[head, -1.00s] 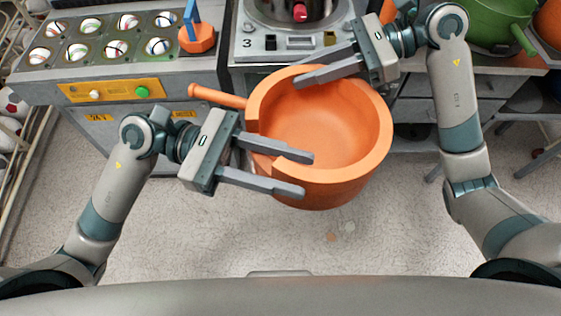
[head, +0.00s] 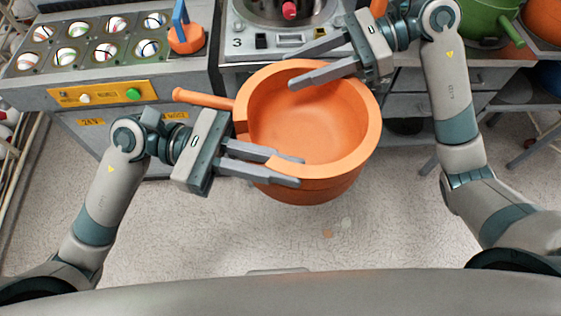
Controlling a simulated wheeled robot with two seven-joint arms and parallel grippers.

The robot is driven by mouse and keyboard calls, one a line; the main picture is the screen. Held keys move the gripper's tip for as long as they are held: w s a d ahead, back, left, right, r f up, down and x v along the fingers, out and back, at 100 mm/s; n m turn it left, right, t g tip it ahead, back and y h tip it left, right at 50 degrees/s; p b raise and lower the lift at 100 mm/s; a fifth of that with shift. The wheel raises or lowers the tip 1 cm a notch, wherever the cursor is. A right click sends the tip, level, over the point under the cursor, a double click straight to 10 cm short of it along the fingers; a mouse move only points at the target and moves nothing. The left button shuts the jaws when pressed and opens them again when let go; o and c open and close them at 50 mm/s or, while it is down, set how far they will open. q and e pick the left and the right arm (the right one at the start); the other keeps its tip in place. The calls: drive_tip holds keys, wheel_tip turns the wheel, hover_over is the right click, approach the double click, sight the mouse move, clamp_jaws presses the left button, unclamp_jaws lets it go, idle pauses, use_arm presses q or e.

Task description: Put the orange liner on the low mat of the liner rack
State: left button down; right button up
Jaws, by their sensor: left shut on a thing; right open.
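The orange liner (head: 310,118), a large open pot with a thick rim and a handle (head: 204,98) pointing left, hangs above the floor in the middle of the head view. My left gripper (head: 300,171) is shut on its near-left wall, with one finger over the inside and one outside. My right gripper (head: 290,71) is open at the far-right rim, with its fingers over the far part of the liner; I cannot tell whether they touch it. The liner looks empty. I cannot make out the rack's low mat.
A bench with a tray of balls (head: 95,45) and an orange piece with a blue handle (head: 186,36) stands at back left. The press station (head: 285,42) is behind the liner. A green pot (head: 480,22) and another orange vessel (head: 543,30) are at back right.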

drive_tip(key=s+v, duration=0.1)
drive_tip(key=v, duration=1)
drive_tip(key=shift+w+d, duration=0.2)
drive_tip(key=shift+w, duration=0.3)
